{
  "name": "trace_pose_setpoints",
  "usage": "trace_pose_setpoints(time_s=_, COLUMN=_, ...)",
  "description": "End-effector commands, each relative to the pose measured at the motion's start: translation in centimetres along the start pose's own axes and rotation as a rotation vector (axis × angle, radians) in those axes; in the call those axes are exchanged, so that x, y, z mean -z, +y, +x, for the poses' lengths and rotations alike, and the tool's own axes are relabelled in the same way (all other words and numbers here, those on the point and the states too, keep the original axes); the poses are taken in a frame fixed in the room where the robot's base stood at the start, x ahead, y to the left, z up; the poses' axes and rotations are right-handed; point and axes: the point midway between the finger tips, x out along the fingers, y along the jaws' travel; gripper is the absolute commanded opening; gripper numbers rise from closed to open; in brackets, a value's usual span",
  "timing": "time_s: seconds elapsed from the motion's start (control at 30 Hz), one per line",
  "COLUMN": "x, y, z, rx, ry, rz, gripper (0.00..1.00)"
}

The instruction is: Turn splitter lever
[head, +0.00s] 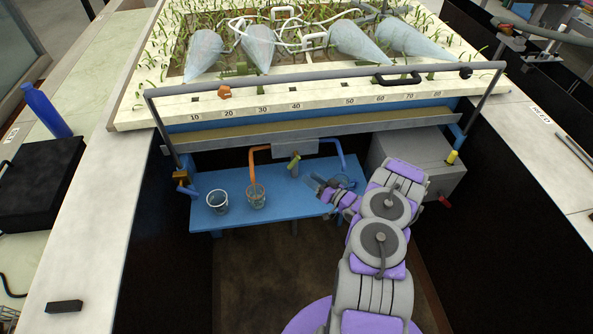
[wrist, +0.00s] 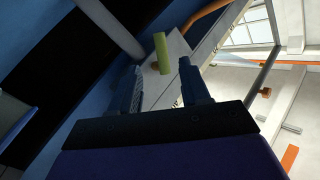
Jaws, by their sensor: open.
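The splitter lever (head: 294,159) is a short yellow-green handle on the front of a grey splitter box (head: 292,148), between an orange pipe (head: 258,152) and a blue pipe (head: 338,150). It looks slightly tilted. My gripper (head: 316,184) is just right of and below the lever in the head view. In the wrist view, my gripper (wrist: 162,75) is open and empty. The lever (wrist: 162,53) shows beyond the fingertips, roughly between them, with an orange-brown pivot beside it. It appears apart from both fingers.
A blue shelf (head: 235,222) below the box holds a clear cup (head: 217,203) and another cup (head: 257,199) under the orange pipe. A third vessel (head: 346,181) stands behind my gripper. A grey box (head: 415,160) with a yellow handle (head: 452,157) is at right. A rail (head: 325,73) crosses above.

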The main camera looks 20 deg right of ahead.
Motion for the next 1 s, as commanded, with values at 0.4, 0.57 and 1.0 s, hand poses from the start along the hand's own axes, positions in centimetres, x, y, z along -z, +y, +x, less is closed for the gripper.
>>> trace_pose_setpoints(time_s=0.4, x=-0.1, y=0.0, z=7.0, rx=0.002, ry=0.001, rz=0.001, gripper=0.46)
trace_pose_setpoints(time_s=0.57, x=0.0, y=0.0, z=8.0, rx=0.001, ry=0.001, rz=0.001, gripper=0.46)
trace_pose_setpoints(time_s=1.0, x=0.0, y=0.0, z=8.1, rx=0.0, ry=0.001, rz=0.002, gripper=0.34)
